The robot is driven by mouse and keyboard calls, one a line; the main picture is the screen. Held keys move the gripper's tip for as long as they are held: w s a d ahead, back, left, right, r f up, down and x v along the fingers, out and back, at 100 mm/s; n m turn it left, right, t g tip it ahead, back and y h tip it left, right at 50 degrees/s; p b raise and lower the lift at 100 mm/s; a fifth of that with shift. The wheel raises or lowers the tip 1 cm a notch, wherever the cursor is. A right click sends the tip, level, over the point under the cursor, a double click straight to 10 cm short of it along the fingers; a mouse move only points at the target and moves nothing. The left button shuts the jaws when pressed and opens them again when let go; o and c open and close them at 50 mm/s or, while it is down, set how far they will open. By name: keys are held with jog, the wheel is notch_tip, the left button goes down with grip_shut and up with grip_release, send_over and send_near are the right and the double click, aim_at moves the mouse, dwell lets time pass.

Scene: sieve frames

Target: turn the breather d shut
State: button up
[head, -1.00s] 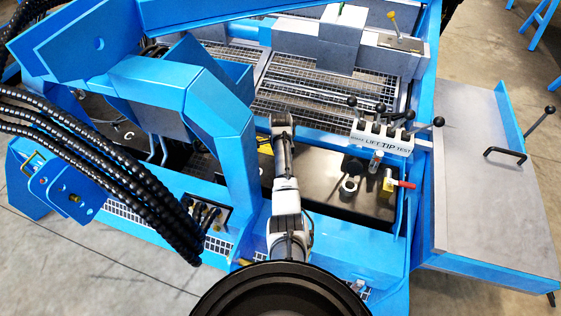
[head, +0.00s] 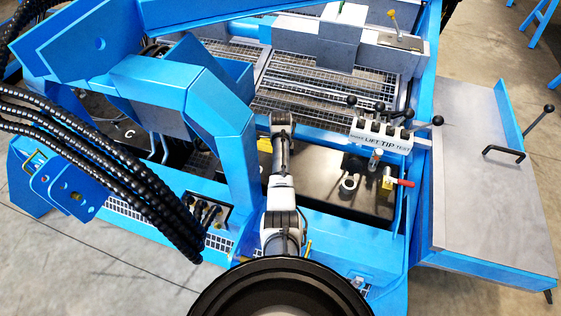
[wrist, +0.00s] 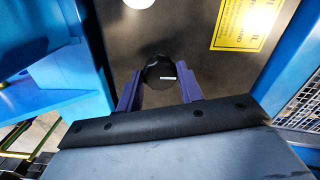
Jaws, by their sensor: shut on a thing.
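The breather is a round black knob (wrist: 158,66) with a short white mark on its top. It stands on a dark plate (wrist: 195,45) in the wrist view. My gripper (wrist: 158,80) has its two purple fingers on either side of the knob, shut on it. The white mark lies nearly level across the picture. In the head view my arm reaches away toward the dark tank top (head: 325,185), and the knob and fingers are hidden there. No letter shows on the knob, so I cannot read which breather it is.
A yellow label (wrist: 245,22) and a white round spot (wrist: 138,3) are near the knob. Blue frame walls stand close on both sides. In the head view a lever block (head: 381,137), a valve with a red handle (head: 402,183) and black hoses (head: 105,165) are around.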

jog(key=shift+d, duration=0.15)
jog(key=o, duration=1)
notch_tip(320, 180, up, 14)
jog(key=b, duration=0.1)
jog(key=shift+b, duration=0.35)
